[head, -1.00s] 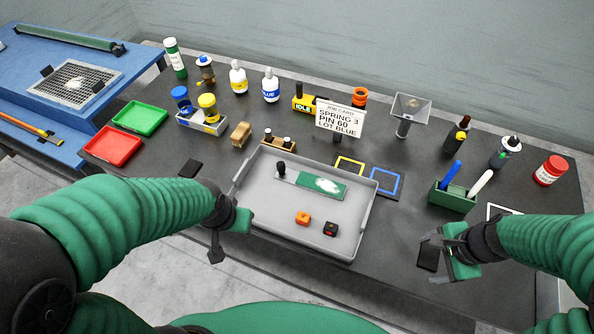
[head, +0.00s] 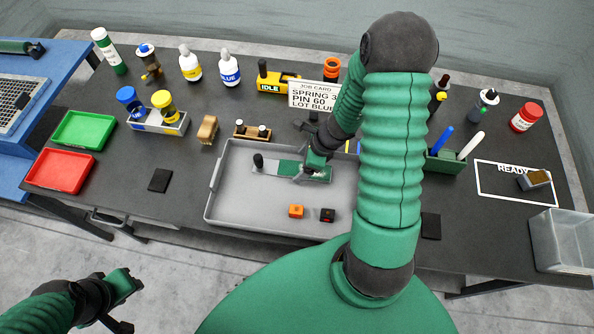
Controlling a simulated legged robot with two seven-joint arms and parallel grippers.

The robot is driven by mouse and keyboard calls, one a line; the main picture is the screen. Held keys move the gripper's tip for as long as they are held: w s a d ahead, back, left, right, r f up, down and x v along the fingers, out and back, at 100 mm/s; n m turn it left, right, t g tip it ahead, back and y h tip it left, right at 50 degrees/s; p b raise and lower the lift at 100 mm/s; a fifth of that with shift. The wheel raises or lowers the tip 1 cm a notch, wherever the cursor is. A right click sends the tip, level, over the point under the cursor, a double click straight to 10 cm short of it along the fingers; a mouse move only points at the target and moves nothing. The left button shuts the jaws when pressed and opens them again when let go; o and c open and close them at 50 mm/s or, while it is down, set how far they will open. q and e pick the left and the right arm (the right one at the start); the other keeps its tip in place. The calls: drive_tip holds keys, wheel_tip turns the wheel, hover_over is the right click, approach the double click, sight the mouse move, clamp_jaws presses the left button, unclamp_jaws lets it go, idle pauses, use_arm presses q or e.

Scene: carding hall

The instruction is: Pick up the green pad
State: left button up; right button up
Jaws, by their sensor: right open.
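The green pad (head: 287,167) lies in the grey tray (head: 228,205). It is a flat green strip with a grey left end and an upright black knob (head: 259,161). My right gripper (head: 311,172) is open over the right part of the pad and hides much of it; I cannot tell whether the fingers touch it. The white tuft seen on the pad earlier is mostly hidden. My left gripper (head: 124,303) is open and empty, low at the left, off the table's front edge.
An orange block (head: 296,211) and a black block (head: 327,215) lie in the tray near its front. The job card (head: 315,95) stands just behind it. A green box with pens (head: 445,162) stands right of my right arm.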

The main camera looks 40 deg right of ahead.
sight(299, 170)
drive_tip(key=f, duration=0.1)
drive_tip(key=a, duration=0.1)
drive_tip(key=f, duration=0.1)
drive_tip(key=shift+s+a+f+b, duration=0.25)
drive_tip(key=shift+a+f+b, duration=0.05)
drive_tip(key=shift+a+b, duration=0.1)
drive_tip(key=shift+s, duration=0.25)
drive_tip(key=shift+d+f, duration=0.1)
drive_tip(key=shift+d, duration=0.15)
drive_tip(key=shift+d+f, duration=0.15)
drive_tip(key=shift+d, duration=0.1)
drive_tip(key=shift+c, duration=0.9)
drive_tip(key=shift+w+d+f, duration=0.15)
drive_tip(key=shift+f, duration=0.1)
drive_tip(key=shift+c, duration=1.3)
drive_tip(key=shift+w+d+f, duration=0.15)
drive_tip(key=shift+w+d, duration=0.1)
drive_tip(key=shift+w, duration=0.05)
drive_tip(key=shift+c, duration=1.1)
drive_tip(key=shift+d, duration=0.1)
drive_tip(key=shift+c, duration=2.5)
drive_tip(key=shift+w, duration=0.1)
drive_tip(key=c, duration=0.5)
use_arm(q)
drive_tip(key=shift+s+f, duration=0.2)
drive_tip(key=shift+f, duration=0.4)
use_arm(e)
drive_tip(key=shift+a+r, duration=0.2)
clamp_jaws()
drive_tip(key=shift+w, duration=0.1)
